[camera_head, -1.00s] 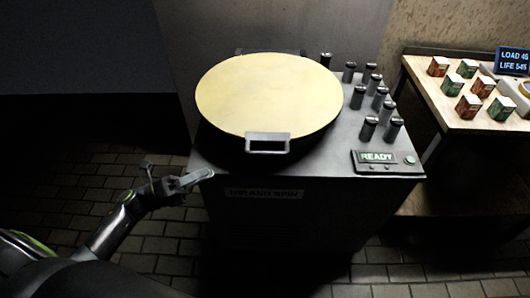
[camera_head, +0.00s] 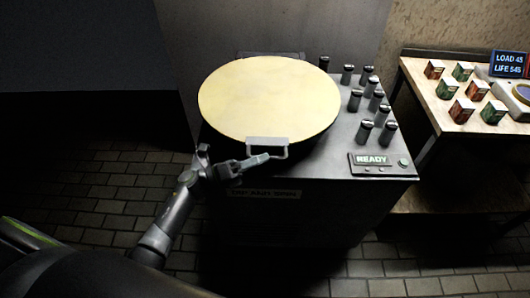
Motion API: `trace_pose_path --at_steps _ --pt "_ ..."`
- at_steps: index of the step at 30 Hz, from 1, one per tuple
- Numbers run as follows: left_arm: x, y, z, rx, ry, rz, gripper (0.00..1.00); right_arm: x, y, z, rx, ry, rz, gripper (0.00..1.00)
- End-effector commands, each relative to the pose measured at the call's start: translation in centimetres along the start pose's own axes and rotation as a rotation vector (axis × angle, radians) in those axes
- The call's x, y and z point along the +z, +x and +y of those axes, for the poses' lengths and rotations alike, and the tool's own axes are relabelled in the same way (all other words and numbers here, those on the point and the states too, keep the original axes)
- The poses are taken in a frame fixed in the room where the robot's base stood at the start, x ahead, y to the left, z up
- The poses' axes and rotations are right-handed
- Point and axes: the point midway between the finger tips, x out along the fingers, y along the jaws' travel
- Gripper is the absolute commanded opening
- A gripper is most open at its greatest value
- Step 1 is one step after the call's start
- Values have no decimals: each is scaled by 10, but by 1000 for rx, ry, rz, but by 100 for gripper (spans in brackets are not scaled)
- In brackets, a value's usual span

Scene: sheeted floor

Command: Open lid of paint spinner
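The paint spinner (camera_head: 330,205) is a dark grey box-shaped machine in the middle of the head view. Its round pale yellow lid (camera_head: 268,98) lies shut on top. A grey bracket-shaped handle (camera_head: 268,141) stands out at the lid's front edge. My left gripper (camera_head: 240,156) is at the machine's front, just below and left of the handle. Its fingers are spread apart and it holds nothing. One finger reaches to the handle's lower edge; I cannot tell whether they touch. My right gripper is not in view.
Several dark cylinders (camera_head: 365,131) stand on the spinner's right side, behind a "READY" panel (camera_head: 378,163). A wooden table (camera_head: 420,78) at the right carries several small boxes and a blue display (camera_head: 509,63). Tiled floor (camera_head: 95,195) lies open at the left.

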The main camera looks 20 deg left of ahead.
Motion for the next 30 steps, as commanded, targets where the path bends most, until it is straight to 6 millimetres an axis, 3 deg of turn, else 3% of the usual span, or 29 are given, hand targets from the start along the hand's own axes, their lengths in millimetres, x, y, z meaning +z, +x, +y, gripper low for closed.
trace_pose_path --at_steps 6,14,23,30 --pt "0 18 0 0 0 0 34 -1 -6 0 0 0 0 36" --pt "0 19 0 0 0 0 34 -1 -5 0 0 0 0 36" --pt "0 19 0 0 0 0 0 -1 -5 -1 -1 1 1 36" --pt "0 19 0 1 0 0 0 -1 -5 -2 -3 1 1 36"
